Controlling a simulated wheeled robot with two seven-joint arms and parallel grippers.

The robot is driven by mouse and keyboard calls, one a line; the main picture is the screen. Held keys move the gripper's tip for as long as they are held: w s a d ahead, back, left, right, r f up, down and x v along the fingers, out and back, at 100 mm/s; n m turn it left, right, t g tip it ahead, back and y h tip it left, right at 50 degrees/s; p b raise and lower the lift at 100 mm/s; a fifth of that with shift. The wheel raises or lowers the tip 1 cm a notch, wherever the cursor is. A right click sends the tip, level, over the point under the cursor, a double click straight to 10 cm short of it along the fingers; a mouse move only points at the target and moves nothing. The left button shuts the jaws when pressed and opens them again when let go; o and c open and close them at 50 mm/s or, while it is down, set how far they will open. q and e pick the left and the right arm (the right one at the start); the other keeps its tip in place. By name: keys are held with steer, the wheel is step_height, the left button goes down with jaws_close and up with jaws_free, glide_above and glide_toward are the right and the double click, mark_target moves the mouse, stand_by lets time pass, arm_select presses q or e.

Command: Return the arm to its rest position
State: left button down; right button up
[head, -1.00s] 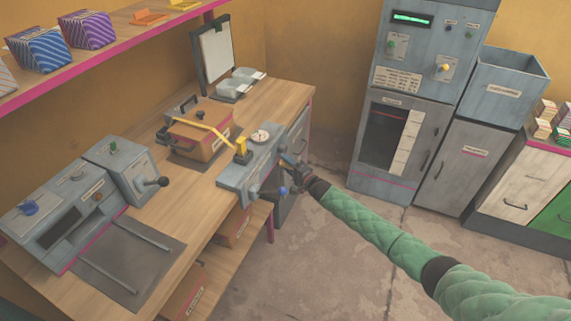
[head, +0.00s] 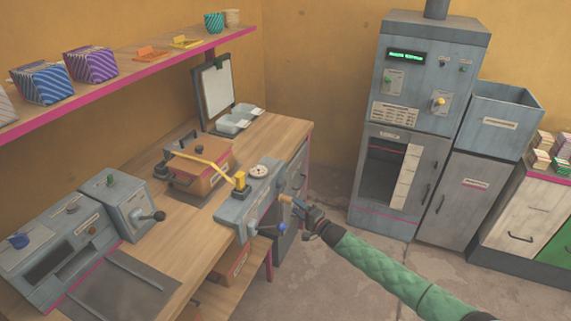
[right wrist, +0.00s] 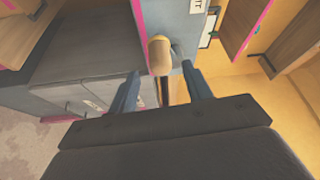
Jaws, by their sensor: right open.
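My right gripper (head: 298,207) is at the end of the green-sleeved arm, just off the right end of the grey press (head: 240,205) on the bench. It is open and empty. A tan rounded knob (head: 285,199) on the press side is right by its fingertips. In the right wrist view the gripper's two fingers (right wrist: 160,75) are spread apart, with the tan knob (right wrist: 160,54) between or just beyond their tips; I cannot tell whether they touch it. My left gripper is not in view.
The wooden bench (head: 190,240) holds a brown box (head: 200,160) and grey machines on the left. A tall grey cabinet (head: 410,120) stands at the back right. The floor between is clear.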

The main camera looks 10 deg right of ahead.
steer(key=shift+s+f, duration=0.1)
steer(key=s+f+n+g+h, duration=0.5)
steer(key=s+f+h, duration=0.2)
steer(key=s+f, duration=1.9)
steer(key=s+d+f+n+g+h, duration=0.1)
steer(key=s+f, duration=0.4)
steer(key=s, duration=0.6)
steer(key=s+d+f+n+g+h, duration=0.1)
steer(key=s+d+f+n+g, duration=0.1)
steer(key=s, duration=0.9)
steer(key=s+d+f+n+g+h, duration=0.1)
steer(key=s+f+n+g, duration=0.2)
steer(key=s+f+g, duration=0.2)
steer(key=s+f, duration=0.3)
steer(key=s, duration=0.3)
steer(key=shift+s+d+f+h, duration=0.15)
steer(key=shift+d+f+h, duration=0.15)
steer(key=shift+f, duration=0.05)
